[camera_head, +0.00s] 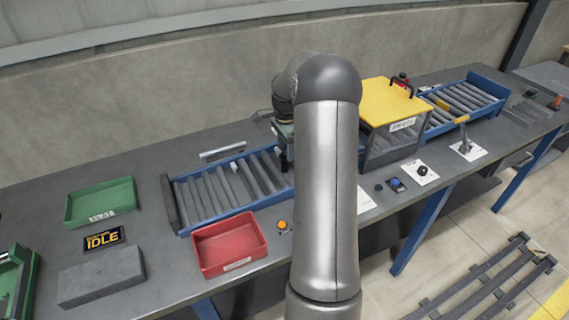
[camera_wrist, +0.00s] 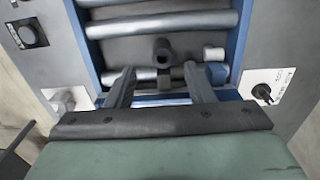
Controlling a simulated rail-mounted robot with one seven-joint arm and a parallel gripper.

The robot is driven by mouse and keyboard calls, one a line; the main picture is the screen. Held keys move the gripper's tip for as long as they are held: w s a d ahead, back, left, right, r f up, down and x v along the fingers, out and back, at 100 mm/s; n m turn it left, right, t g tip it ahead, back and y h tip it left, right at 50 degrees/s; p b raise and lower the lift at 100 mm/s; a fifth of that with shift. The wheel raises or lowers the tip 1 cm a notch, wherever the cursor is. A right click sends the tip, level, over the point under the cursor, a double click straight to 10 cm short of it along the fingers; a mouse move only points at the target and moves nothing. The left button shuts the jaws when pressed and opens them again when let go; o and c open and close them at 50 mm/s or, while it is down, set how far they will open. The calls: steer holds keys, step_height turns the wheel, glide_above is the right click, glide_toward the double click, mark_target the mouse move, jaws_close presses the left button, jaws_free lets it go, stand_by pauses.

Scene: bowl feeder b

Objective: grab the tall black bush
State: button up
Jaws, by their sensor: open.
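In the wrist view a dark, round-topped upright piece, apparently the tall black bush (camera_wrist: 163,52), stands on the roller conveyor, just beyond and between my fingertips. A dark, narrower part shows below it; I cannot tell if it is the same piece. My gripper (camera_wrist: 160,78) is open, one finger on each side of the line to the bush, with nothing held. In the head view my gripper (camera_head: 284,158) is over the right end of the blue-framed conveyor (camera_head: 207,227), partly hidden by my arm. The bush cannot be made out there.
A small white cylinder (camera_wrist: 214,53) and a blue cylinder (camera_wrist: 216,73) stand close right of the bush. A red tray (camera_head: 230,245), a green tray (camera_head: 100,203) and a grey block (camera_head: 101,277) are on the bench. A yellow-topped machine (camera_head: 393,101) stands right of my arm.

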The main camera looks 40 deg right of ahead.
mark_target(284, 158)
steer(key=f+p, duration=0.1)
steer(key=f, duration=0.4)
steer(key=shift+w+p, duration=0.2)
steer(key=shift+p, duration=0.1)
jaws_close()
